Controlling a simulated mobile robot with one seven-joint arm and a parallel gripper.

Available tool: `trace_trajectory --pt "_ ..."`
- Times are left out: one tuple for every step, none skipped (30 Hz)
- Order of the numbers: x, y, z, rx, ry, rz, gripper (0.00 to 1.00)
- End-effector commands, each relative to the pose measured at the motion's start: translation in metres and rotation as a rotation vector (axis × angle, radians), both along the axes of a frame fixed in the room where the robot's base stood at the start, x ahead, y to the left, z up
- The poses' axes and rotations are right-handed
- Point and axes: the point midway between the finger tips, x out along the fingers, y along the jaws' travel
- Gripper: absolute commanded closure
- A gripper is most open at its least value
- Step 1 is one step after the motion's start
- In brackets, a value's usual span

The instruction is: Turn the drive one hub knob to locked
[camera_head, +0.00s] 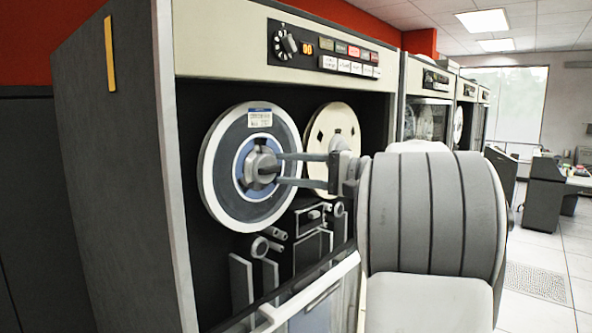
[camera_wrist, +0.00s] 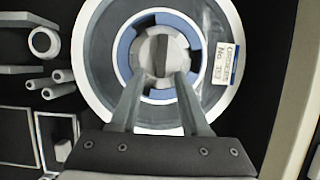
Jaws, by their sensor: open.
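The drive one hub knob (camera_head: 260,168) is a grey knob at the centre of the left tape reel (camera_head: 219,190). In the wrist view the knob (camera_wrist: 151,53) shows a darker raised grip bar running nearly upright in the picture. The reel has a grey-blue face, a blue inner ring and a white label reading a number. My gripper (camera_head: 279,169) is open and reaches in from the right, its fingertips close to the knob. In the wrist view the two fingers of my gripper (camera_wrist: 159,78) are apart, either side of the knob's lower part. Contact cannot be told.
A cream second reel (camera_head: 322,130) is partly behind my arm. A control panel (camera_head: 348,55) with a dial and buttons runs above. Rollers and guides (camera_head: 262,246) lie below the reels. More tape drives (camera_head: 427,85) stand to the right, beside open floor (camera_head: 527,245).

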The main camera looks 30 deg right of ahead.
Motion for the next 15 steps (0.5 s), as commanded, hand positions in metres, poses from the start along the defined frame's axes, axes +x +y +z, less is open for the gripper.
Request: trace_trajectory --pt "-0.001 -0.001 0.000 0.000 0.000 -0.001 0.54" --pt "-0.002 -0.002 0.000 0.000 0.000 -0.001 0.54" --pt "-0.004 -0.005 -0.001 0.000 0.000 -0.002 0.54" --pt "-0.007 -0.007 -0.001 -0.001 0.001 -0.003 0.54" --pt "-0.010 -0.010 -0.001 -0.001 0.000 -0.004 0.54" --pt "-0.014 -0.015 -0.001 -0.001 0.000 -0.004 0.54" --pt "-0.019 -0.018 -0.002 -0.001 0.000 -0.005 0.54" --pt "-0.023 -0.023 -0.002 -0.001 0.000 -0.005 0.54" --pt "-0.030 -0.030 -0.002 -0.002 -0.001 -0.007 0.54" --pt "-0.035 -0.034 -0.002 -0.002 -0.001 -0.006 0.54" --pt "-0.041 -0.040 -0.002 -0.002 0.000 -0.008 0.54" --pt "-0.049 -0.046 -0.002 -0.001 -0.001 -0.006 0.54" --pt "-0.054 -0.052 -0.002 -0.001 -0.001 -0.007 0.54" --pt "-0.060 -0.056 -0.002 0.000 0.000 -0.006 0.54" --pt "-0.067 -0.063 -0.002 0.000 0.000 -0.006 0.54"
